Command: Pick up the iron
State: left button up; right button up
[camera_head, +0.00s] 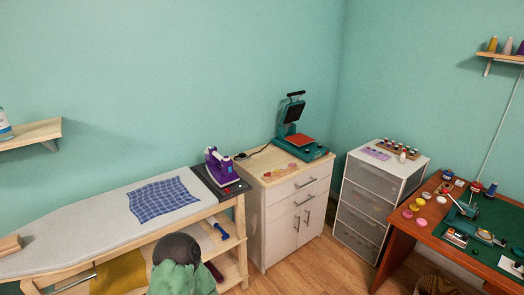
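The iron (221,170) is purple and white. It stands on a dark rest (228,190) at the right end of the ironing board (100,227), with its handle side up. Neither of my grippers shows in the head view, so their distance from the iron and their state cannot be seen.
A blue checked cloth (162,200) lies on the board. A dark rounded object with green fabric (178,265) stands in front of it. A cabinet (296,212) with a heat press (301,140) is right of the iron. Drawers (368,200) and a sewing table (470,240) stand farther right.

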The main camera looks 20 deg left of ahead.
aim_at(216, 168)
jog(key=i+l+u, duration=0.15)
jog(key=i+u, duration=0.35)
jog(key=i+l+u, duration=0.45)
jog(key=i, duration=0.15)
jog(key=i+l+u, duration=0.5)
jog(key=k+j, duration=0.05)
jog(key=j, duration=0.05)
